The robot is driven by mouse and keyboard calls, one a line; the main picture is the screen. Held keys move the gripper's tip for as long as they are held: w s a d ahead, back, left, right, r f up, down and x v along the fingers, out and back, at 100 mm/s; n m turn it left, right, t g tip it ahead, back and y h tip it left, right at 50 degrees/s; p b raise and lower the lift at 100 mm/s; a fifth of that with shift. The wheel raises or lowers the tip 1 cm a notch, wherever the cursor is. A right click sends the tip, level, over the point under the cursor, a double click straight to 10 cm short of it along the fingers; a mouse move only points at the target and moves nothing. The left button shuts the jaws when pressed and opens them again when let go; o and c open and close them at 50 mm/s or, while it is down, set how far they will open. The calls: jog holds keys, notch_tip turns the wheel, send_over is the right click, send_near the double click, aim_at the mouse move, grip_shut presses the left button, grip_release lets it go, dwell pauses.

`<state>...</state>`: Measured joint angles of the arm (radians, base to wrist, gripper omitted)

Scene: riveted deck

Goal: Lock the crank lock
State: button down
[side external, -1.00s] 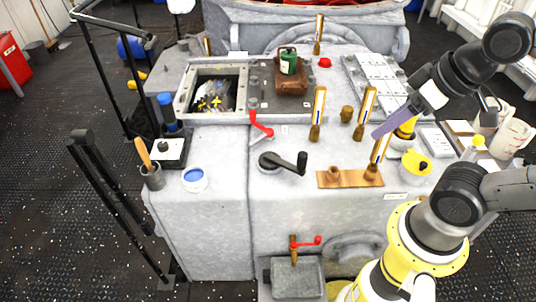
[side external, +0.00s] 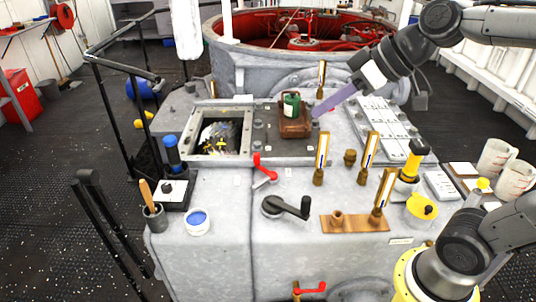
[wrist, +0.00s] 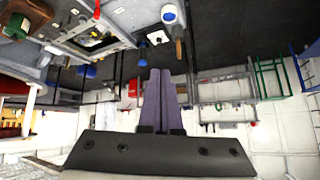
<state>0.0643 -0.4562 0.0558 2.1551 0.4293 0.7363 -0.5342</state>
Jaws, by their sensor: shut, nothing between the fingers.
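A dark crank (side external: 286,206) with an upright black handle at its right end lies on top of the grey housing, near its front edge. A smaller red crank handle (side external: 265,170) sits behind it, at the edge of the raised panel. Which of them is the crank lock I cannot tell. My gripper (side external: 316,114) is shut and empty, its purple fingers pointing down and left, appearing beside the brown block, behind and right of both cranks and touching neither.
Upright brass-based gauges (side external: 321,160) stand right of the cranks. A brown block with a green can (side external: 291,104) stands behind them. An open box (side external: 222,134), a blue-topped jar (side external: 197,222) and a wooden-handled tool (side external: 148,197) are at left. The surface around the dark crank is mostly clear.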

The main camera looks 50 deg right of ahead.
jog(key=w+d+f+m, duration=0.1)
jog(key=w+d+f, duration=0.2)
jog(key=w, duration=0.5)
jog(key=w+d+f+m, duration=0.1)
jog(key=w+d+f, duration=0.15)
jog(key=w, duration=0.55)
jog(key=w+d+f+m, duration=0.1)
jog(key=w+d+f, duration=0.2)
jog(key=w, duration=0.4)
jog(key=w+d+f+m, duration=0.1)
jog(key=d+f, duration=0.3)
jog(key=f, duration=0.3)
jog(key=w+d+f+m, duration=0.1)
jog(key=d+f, duration=0.3)
jog(key=f, duration=0.3)
jog(key=w+d+f+m+g, duration=0.1)
jog(key=w+d+f+m, duration=0.1)
jog(key=d+f, duration=0.2)
notch_tip(320, 180, down, 3)
jog(key=shift+f, duration=0.2)
jog(key=x, duration=1)
jog(key=shift+s, duration=0.1)
